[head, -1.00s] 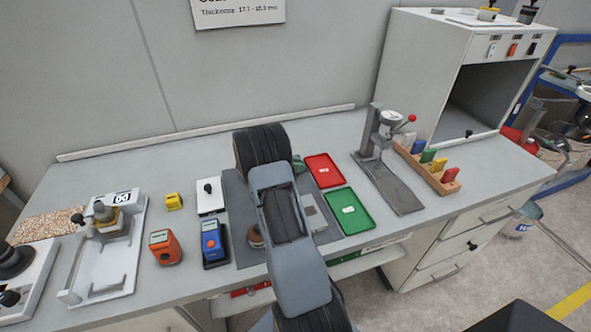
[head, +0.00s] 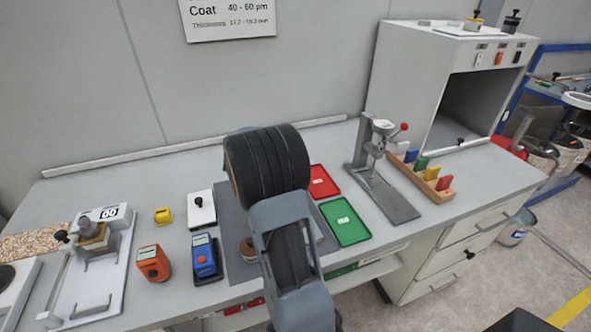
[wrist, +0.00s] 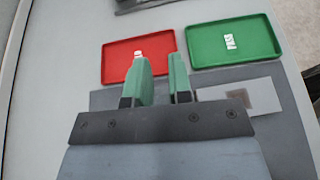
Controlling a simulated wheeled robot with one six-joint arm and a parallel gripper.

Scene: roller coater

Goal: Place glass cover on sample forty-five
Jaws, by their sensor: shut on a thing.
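My gripper (wrist: 160,65) shows in the wrist view with two green fingers close together, a narrow gap between them. It is shut on the glass cover, which is clear and hardly shows. A pale sample card (wrist: 265,88) with a grey-brown square lies on the dark grey mat (wrist: 285,140), right of the fingers. I cannot read a number on it. The fingers are above the mat's far edge, in front of the red tray. In the head view my arm hides the gripper and most of the card.
The red tray (wrist: 115,62) and green tray (wrist: 235,40) lie behind the mat. A press stand (head: 372,165) and a wooden block rack (head: 440,192) stand right. Blue (head: 204,258) and orange (head: 153,263) gauges and a white box (head: 201,210) stand left of the mat.

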